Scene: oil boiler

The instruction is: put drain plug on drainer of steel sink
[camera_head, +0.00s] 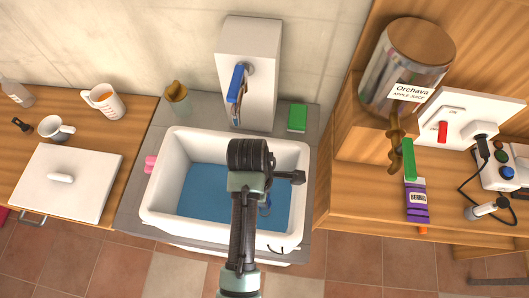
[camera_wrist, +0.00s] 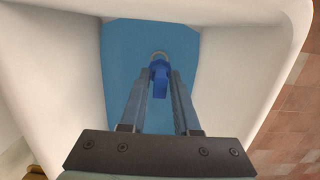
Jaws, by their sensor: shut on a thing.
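The sink (camera_head: 160,195) is a white basin with a blue bottom, set in a grey counter. It also fills much of the wrist view (camera_wrist: 245,60). My gripper (camera_wrist: 161,76) reaches down into the basin over the blue bottom, with its fingers shut on a small blue piece, which I take to be the drain plug (camera_wrist: 160,84). A small grey round part (camera_wrist: 159,55) shows just beyond the fingertips. I cannot tell whether it is the drainer or part of the plug, or whether the plug touches the bottom. In the head view my arm hides much of the basin's middle.
A grey tap block with a blue handle (camera_head: 235,82) stands behind the sink. A green sponge (camera_head: 298,117), a brown-topped bottle (camera_head: 177,97) and a pink item (camera_head: 150,164) sit around the rim. Wooden counters with cups and a juice dispenser (camera_head: 402,65) flank it.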

